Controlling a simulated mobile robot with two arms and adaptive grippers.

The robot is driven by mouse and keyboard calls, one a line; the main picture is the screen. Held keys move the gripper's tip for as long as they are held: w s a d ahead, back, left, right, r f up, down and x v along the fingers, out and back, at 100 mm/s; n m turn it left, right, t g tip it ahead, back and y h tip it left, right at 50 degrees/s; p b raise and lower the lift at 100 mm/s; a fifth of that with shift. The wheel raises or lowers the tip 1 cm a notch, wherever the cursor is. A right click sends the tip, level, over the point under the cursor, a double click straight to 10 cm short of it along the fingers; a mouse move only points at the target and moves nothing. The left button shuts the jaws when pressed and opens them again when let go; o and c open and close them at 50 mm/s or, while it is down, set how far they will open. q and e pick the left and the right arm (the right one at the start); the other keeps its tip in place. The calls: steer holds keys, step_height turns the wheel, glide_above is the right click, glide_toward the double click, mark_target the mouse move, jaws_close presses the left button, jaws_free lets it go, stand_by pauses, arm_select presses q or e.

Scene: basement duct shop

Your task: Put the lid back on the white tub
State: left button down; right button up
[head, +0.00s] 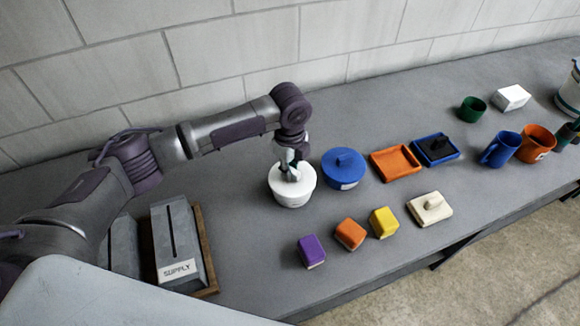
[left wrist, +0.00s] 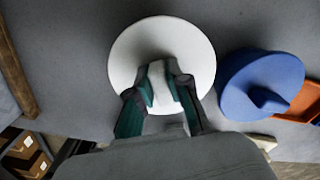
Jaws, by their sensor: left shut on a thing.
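The white tub (head: 292,199) stands on the grey bench, with a small label on its side. My left gripper (head: 291,174) is above it, shut on the knob of a round white lid (head: 279,178). In the left wrist view the lid (left wrist: 190,48) is a wide white disc, with the left gripper (left wrist: 163,85) closed at its middle. The lid looks level and over the tub's mouth; I cannot tell whether it is fully seated. The tub is hidden under the lid in the wrist view. My right gripper is not in view.
A blue lidded tub (head: 343,172) stands close on the right, then an orange tray (head: 396,163) and a blue tray (head: 436,149). Purple (head: 311,251), orange (head: 350,234) and yellow (head: 384,222) blocks lie in front. A supply box (head: 178,245) is at left.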

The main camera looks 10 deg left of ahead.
arm_select(q)
steer(key=shift+p, duration=0.45)
stand_by(0.5)
steer(key=shift+f, duration=0.2)
stand_by(0.8)
steer(key=shift+p, duration=0.6)
stand_by(0.5)
steer(key=c, duration=1)
jaws_free()
steer(key=shift+o, duration=0.2)
steer(key=o, duration=0.4)
steer(key=shift+r, duration=0.1)
